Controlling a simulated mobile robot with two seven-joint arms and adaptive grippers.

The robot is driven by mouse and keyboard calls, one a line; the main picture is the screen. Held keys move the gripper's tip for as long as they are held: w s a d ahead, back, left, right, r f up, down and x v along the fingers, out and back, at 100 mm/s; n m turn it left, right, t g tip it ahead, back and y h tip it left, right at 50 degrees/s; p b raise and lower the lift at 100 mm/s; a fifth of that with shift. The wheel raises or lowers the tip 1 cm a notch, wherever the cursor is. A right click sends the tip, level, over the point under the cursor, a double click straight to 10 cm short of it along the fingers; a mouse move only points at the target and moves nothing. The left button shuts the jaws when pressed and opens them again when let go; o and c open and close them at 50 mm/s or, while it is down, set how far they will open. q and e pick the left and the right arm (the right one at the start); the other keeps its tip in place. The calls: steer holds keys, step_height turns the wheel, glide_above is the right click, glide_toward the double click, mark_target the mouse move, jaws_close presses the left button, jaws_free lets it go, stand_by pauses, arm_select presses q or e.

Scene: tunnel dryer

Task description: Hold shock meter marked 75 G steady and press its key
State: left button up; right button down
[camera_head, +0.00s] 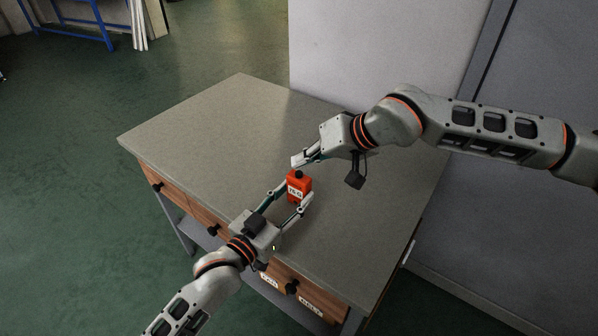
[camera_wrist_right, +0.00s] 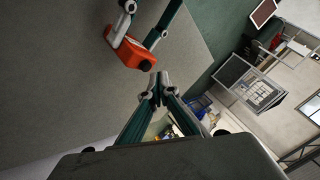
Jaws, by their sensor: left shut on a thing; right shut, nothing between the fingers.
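The orange shock meter (camera_head: 298,188) stands above the desk's front part in the head view. Its white label seems to read 75 G. A black key (camera_head: 298,174) sits on its top. My left gripper (camera_head: 294,196) is shut on the meter, one finger on each side. My right gripper (camera_head: 298,161) is shut and empty, just behind and above the key. In the right wrist view, the meter (camera_wrist_right: 128,52) with its black key (camera_wrist_right: 147,66) lies just up and left of my right fingertips (camera_wrist_right: 160,80), with a small gap.
The grey desk top (camera_head: 220,125) is otherwise clear. Wooden drawers with black knobs (camera_head: 213,229) line its front edge. A pale wall panel (camera_head: 370,50) stands behind it. A blue-framed rack (camera_head: 85,22) is far back left.

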mark_target(302, 174)
steer(key=shift+f, duration=0.1)
steer(key=shift+f, duration=0.35)
steer(key=shift+f, duration=0.6)
stand_by(1.0)
steer(key=shift+r, duration=1)
steer(key=shift+r, duration=2.55)
